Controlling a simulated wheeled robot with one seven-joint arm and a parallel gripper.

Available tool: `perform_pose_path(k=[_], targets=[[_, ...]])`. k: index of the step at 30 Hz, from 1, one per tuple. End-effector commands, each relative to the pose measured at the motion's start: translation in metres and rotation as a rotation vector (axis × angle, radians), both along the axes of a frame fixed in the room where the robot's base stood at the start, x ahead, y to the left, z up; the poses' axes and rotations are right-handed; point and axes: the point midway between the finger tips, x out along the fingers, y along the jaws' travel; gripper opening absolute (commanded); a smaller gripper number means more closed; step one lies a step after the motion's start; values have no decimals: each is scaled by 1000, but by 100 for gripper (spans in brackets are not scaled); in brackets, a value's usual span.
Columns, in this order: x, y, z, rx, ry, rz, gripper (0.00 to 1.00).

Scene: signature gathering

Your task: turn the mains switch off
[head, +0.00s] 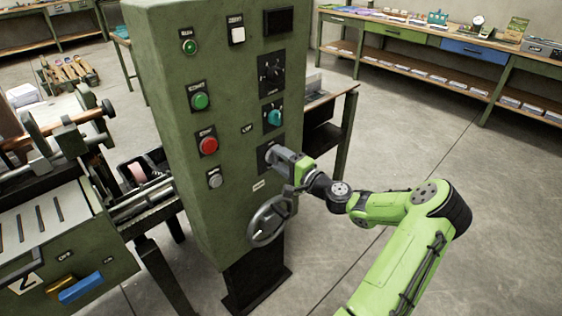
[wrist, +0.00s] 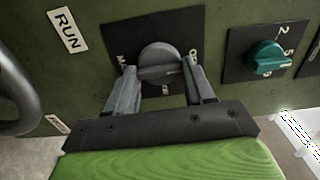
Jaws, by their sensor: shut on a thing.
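The mains switch is a grey rotary knob (wrist: 158,58) on a black plate (wrist: 178,28) on the green cabinet (head: 165,60). In the wrist view, my gripper (wrist: 162,78) has one finger on each side of the knob and is shut on it. The knob's grip bar lies roughly across the picture. The plate's lettering is partly hidden by the fingers and knob, so I cannot tell which mark the knob points at. In the head view, my gripper (head: 290,166) reaches the cabinet's lower right face and hides most of the switch.
A teal knob (head: 274,117) sits above the switch, with a black dial (head: 271,72) higher up. Green (head: 200,101) and red (head: 208,145) buttons are to the left. A handwheel (head: 268,221) is just below my gripper. Open floor (head: 430,130) lies to the right.

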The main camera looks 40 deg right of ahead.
Motion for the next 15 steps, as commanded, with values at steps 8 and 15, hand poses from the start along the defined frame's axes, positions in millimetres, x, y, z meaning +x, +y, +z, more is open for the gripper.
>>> perform_pose_path(k=[8,15], targets=[[0,0,0,-7,0,0,22],[0,0,0,-6,0,0,73]])
